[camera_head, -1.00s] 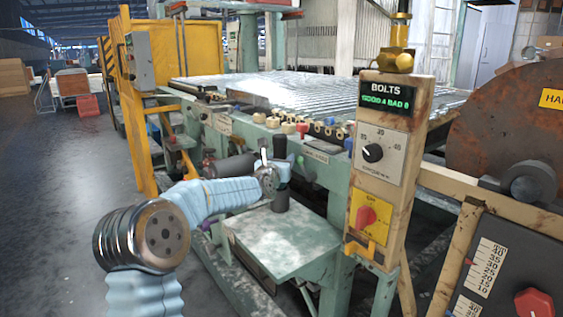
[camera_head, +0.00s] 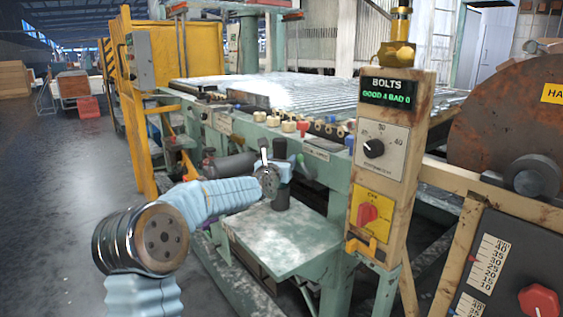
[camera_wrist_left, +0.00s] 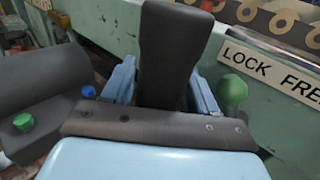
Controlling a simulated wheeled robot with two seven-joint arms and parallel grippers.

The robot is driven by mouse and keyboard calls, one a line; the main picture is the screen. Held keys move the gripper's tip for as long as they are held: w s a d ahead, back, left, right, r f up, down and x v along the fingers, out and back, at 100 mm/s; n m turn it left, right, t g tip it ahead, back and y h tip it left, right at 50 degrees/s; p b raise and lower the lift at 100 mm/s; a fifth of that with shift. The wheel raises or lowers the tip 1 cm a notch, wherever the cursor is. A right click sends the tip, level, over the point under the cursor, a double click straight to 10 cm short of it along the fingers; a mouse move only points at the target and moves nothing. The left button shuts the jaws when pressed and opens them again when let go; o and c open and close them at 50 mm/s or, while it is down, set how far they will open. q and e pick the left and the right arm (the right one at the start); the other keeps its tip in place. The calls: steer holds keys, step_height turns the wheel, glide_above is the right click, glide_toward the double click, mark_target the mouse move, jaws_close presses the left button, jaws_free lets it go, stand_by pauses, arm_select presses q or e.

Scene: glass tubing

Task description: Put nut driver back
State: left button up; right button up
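The nut driver (camera_head: 280,148) appears as a dark, upright, thick-handled tool at the front of the green machine. Its black handle (camera_wrist_left: 170,55) fills the gap between the light-blue fingers in the left wrist view. My left gripper (camera_head: 281,172) is closed around it, with the fingers on either side of the handle. A dark upright cylinder (camera_head: 281,198) shows directly below the gripper, above the small green shelf. I cannot tell whether it is the tool's lower part or a holder. My right gripper is out of view.
The BOLTS control post (camera_head: 390,150) stands to the right. The pale green shelf (camera_head: 285,240) is below the gripper. A dark cylinder (camera_wrist_left: 40,90) lies left of the fingers, a green knob (camera_wrist_left: 232,91) right.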

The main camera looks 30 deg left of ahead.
arm_select(q)
steer(key=r+p, duration=0.1)
steer(key=p, duration=0.1)
steer(key=shift+r+p, duration=0.3)
steer(key=shift+r, duration=0.1)
steer(key=shift+s+d+f+b, duration=0.1)
steer(key=shift+s+f+b, duration=0.4)
steer(key=shift+s+b, duration=0.2)
steer(key=b+v, duration=0.3)
steer(key=v, duration=0.7)
steer(key=shift+s+d+r, duration=0.15)
steer(key=shift+s, duration=0.15)
